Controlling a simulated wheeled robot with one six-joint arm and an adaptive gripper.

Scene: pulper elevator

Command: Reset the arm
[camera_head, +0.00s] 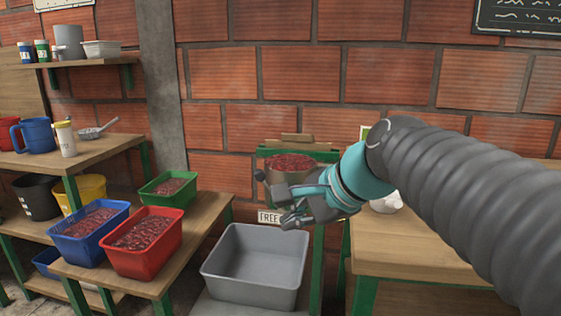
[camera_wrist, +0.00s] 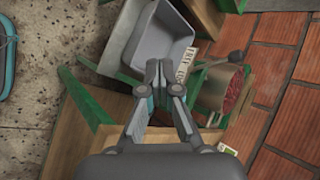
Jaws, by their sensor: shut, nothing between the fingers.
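My arm reaches in from the right in the head view. My gripper (camera_head: 296,215) hangs in the air in front of the pulper stand, above and behind the right rim of the empty grey bin (camera_head: 254,264). In the wrist view my gripper (camera_wrist: 158,72) has its fingertips together, with nothing between them. The grey bin (camera_wrist: 150,40) lies beyond the fingertips there. A pot of red cherries (camera_head: 290,163) stands on the green stand, partly hidden by my gripper. The pot also shows in the wrist view (camera_wrist: 217,90).
Blue (camera_head: 90,230), red (camera_head: 143,245) and green (camera_head: 168,192) crates of cherries stand on the left bench. A wooden table (camera_head: 405,246) with green legs is at right, under my arm. Shelves with jugs and buckets are far left. A brick wall (camera_head: 300,75) closes the back.

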